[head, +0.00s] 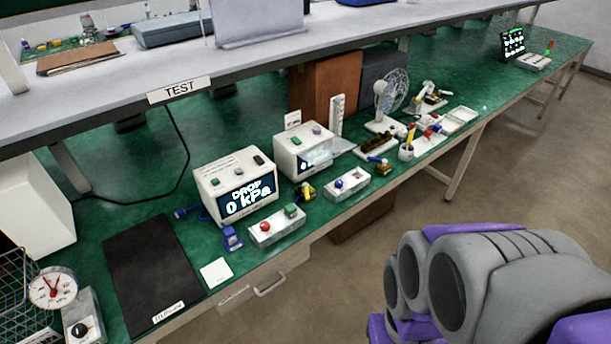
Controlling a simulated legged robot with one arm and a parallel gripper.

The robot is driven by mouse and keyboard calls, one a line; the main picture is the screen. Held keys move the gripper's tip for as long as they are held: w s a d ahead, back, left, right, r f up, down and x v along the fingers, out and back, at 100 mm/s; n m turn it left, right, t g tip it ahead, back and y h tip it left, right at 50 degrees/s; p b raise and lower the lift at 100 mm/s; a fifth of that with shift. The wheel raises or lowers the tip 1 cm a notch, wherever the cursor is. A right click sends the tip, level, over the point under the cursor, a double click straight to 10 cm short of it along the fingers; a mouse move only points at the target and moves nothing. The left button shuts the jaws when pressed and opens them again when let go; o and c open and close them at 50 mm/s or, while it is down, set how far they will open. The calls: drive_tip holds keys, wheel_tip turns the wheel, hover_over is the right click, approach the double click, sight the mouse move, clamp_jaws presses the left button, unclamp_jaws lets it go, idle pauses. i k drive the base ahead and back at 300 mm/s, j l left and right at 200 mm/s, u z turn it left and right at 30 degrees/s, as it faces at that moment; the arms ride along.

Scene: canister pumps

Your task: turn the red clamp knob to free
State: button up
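A small red knob (265,227) sits on the left part of a low white box (277,230) near the bench's front edge, beside a green block (291,211). My arm fills the lower right, in front of the bench. My gripper's fingers do not show.
A white unit with a screen reading "DROP 0 kPa" (236,189) stands behind the red knob. Another white unit (303,152) is to its right. A black mat (152,270) lies left. A dial gauge (52,287) is far left. A shelf marked "TEST" (180,88) overhangs the green bench.

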sight(265, 227)
drive_tip(key=u, duration=2.15)
drive_tip(key=z, duration=1.6)
drive_tip(key=i+j, duration=0.15)
drive_tip(key=j, duration=0.2)
drive_tip(key=i+j, duration=0.1)
drive_tip(key=j, duration=0.3)
drive_tip(key=i+j, duration=0.15)
drive_tip(key=j, duration=0.2)
